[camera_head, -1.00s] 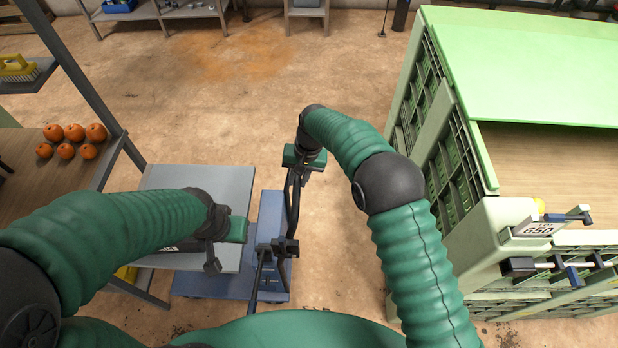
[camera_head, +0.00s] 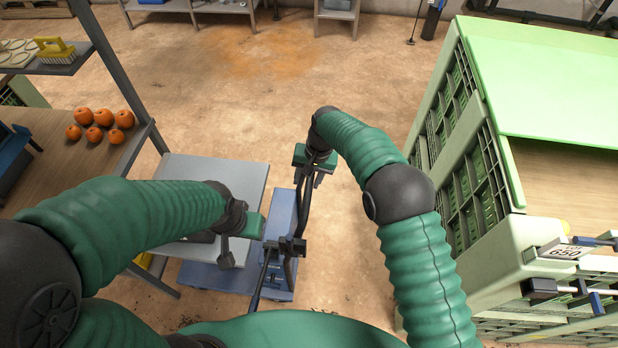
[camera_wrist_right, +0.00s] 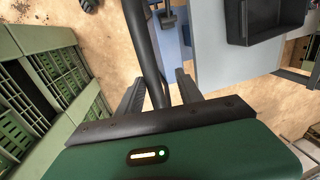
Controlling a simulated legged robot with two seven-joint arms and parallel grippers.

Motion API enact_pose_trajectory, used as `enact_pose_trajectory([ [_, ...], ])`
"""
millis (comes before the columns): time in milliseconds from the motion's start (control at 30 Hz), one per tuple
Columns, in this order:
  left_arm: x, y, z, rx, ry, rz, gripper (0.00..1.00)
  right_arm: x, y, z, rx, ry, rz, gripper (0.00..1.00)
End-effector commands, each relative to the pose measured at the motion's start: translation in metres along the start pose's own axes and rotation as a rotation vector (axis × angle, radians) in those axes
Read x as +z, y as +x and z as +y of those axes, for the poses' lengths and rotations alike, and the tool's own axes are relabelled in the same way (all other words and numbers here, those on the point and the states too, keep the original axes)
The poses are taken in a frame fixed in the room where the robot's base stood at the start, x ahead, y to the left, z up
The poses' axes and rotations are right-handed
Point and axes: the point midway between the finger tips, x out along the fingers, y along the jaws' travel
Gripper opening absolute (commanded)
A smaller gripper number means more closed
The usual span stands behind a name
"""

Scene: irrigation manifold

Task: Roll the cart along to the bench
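The cart (camera_head: 284,222) has a blue base and an upright black handle (camera_head: 305,215); it stands on the floor ahead of me. My right gripper (camera_head: 316,172) is at the top of the handle. In the right wrist view a black handle bar (camera_wrist_right: 143,45) runs between its spread fingers (camera_wrist_right: 160,92), with a gap showing beside the bar. My left gripper (camera_head: 254,226) is left of the handle, over the edge of a grey top (camera_head: 215,175); its fingers are not clear. A wooden-topped bench (camera_head: 60,135) with several orange fruits (camera_head: 100,118) stands at the left.
A black tray (camera_wrist_right: 265,20) lies on the grey top. Grey benches (camera_head: 190,6) stand along the back. The floor ahead (camera_head: 260,100) is clear.

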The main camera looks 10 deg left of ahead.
Motion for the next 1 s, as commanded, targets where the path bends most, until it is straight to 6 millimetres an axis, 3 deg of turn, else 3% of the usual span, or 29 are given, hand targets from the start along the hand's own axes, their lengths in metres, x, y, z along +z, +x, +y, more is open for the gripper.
enact_pose_trajectory([
  [267,0.001,0.004,0.0,0.0,0.0,0.0,0.36,-0.002,-0.012,0.003,0.0,0.001,0.002,0.43],
  [700,0.005,0.022,0.0,0.0,0.0,0.0,0.36,-0.002,-0.132,-0.004,0.002,0.0,0.004,0.43],
  [833,0.005,0.022,0.0,0.0,0.0,0.0,0.36,-0.001,-0.155,-0.005,0.003,0.0,0.001,0.43],
  [1000,0.005,0.022,0.0,0.0,0.0,0.0,0.36,-0.001,-0.167,-0.005,0.005,0.0,0.0,0.43],
])
